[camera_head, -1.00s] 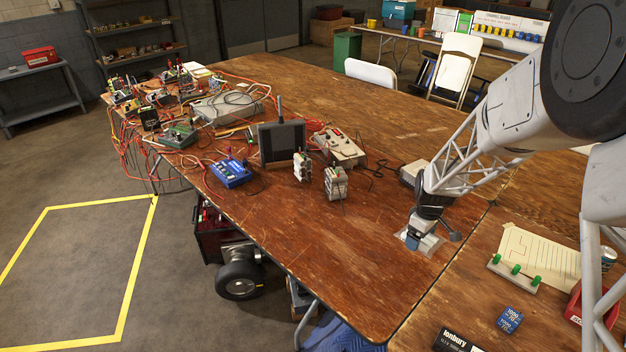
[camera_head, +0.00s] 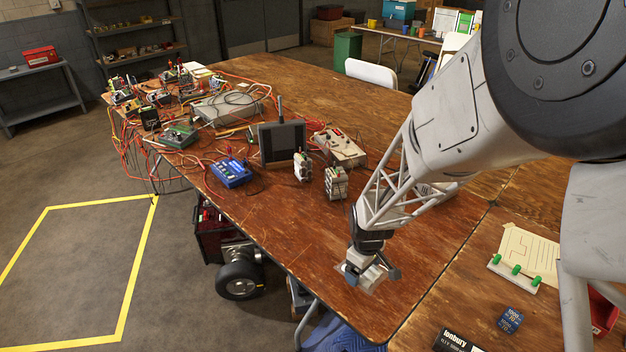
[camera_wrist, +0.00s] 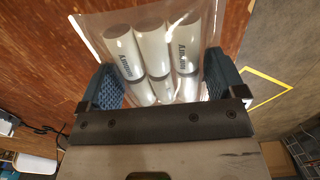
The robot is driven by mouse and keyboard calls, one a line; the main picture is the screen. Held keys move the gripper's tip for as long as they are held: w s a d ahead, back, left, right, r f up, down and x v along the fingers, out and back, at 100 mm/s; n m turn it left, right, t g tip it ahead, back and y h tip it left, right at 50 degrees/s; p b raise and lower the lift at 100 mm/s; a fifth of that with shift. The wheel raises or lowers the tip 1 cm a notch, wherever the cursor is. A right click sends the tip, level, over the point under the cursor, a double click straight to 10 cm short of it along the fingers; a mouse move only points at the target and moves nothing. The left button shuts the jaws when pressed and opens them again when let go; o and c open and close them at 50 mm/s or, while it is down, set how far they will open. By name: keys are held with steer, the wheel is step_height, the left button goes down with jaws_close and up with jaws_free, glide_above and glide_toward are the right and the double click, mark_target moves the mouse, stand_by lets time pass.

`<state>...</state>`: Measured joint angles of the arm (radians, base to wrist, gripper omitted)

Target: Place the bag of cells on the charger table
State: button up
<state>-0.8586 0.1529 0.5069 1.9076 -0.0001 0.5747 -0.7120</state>
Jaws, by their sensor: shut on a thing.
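The bag of cells (camera_wrist: 152,50) is a clear pouch with several white cylinders in it, seen in the wrist view between the two blue textured finger pads of my gripper (camera_wrist: 165,88). My gripper is shut on the bag. In the head view my gripper (camera_head: 360,278) points down over the right part of the large brown wooden table (camera_head: 310,235), near its front edge. The bag (camera_head: 371,284) is small and partly hidden at the fingertips there. I cannot tell whether it touches the wood.
White battery packs (camera_head: 336,183), a blue charger (camera_head: 231,172), a dark screen (camera_head: 282,144) and a grey meter box (camera_head: 340,146) stand left of and behind my gripper. Tangled cables (camera_head: 130,125) crowd the far left. Bare wood lies left of my gripper.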

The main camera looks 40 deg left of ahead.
steer(key=shift+a, duration=0.1)
stand_by(0.3)
steer(key=w+a, duration=0.3)
steer(key=a, duration=0.1)
steer(key=w+a+f, duration=0.1)
steer(key=w+a, duration=0.2)
steer(key=w, duration=0.1)
steer(key=w+a, duration=0.3)
steer(key=a, duration=0.1)
steer(key=shift+w+a+f, duration=0.2)
steer(key=shift+w+a, duration=0.15)
steer(key=shift+w, duration=0.05)
steer(key=shift+f, duration=1.75)
steer(key=shift+f, duration=0.1)
steer(key=o, duration=0.9)
